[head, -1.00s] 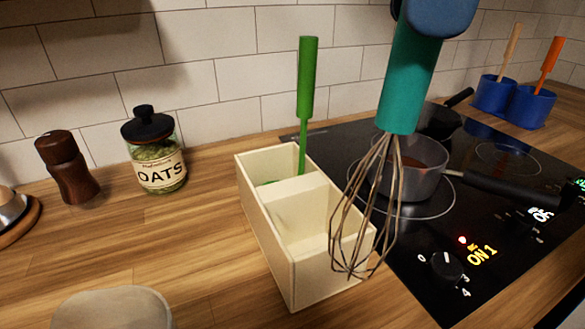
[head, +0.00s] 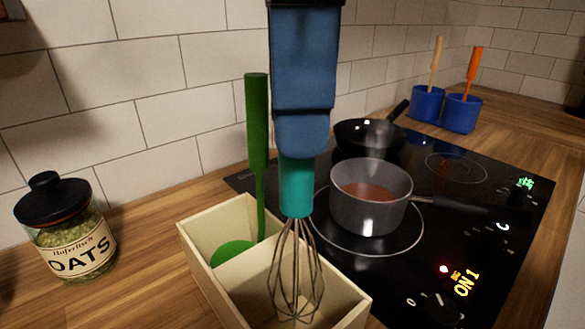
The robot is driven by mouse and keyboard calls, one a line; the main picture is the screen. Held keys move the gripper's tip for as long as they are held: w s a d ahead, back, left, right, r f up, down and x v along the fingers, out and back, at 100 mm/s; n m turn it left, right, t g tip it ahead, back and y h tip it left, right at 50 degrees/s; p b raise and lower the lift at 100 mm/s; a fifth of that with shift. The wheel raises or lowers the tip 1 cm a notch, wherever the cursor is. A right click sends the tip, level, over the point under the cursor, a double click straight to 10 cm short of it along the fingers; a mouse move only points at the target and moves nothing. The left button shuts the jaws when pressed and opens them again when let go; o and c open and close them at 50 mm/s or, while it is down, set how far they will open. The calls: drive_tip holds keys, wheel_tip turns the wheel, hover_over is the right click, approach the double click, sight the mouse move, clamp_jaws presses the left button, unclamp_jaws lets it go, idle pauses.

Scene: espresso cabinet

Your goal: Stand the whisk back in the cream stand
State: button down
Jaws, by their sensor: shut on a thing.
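The whisk has a teal handle (head: 297,190) and a wire head (head: 283,285). My blue gripper (head: 302,150) is shut on the upper part of the handle, and the whisk hangs upright, wires down. The cream stand (head: 203,262) is a box with two compartments split by a divider, at the lower middle of the head view and cut off by the bottom edge. The wire head lines up with its nearer compartment. I cannot tell how far the wires reach inside it.
A green utensil (head: 257,130) stands in the stand's farther compartment, close left of my gripper. A grey saucepan (head: 372,210) and a black pan (head: 350,140) sit on the lit hob to the right. An oats jar (head: 72,235) stands left. Blue pots (head: 460,115) stand far right.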

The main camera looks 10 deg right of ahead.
sight(298, 174)
drive_tip(key=shift+f, duration=2.7)
drive_tip(key=c, duration=0.9)
unclamp_jaws()
drive_tip(key=shift+c, duration=0.2)
wheel_tip(298, 174, up, 12)
drive_tip(key=shift+r, duration=0.2)
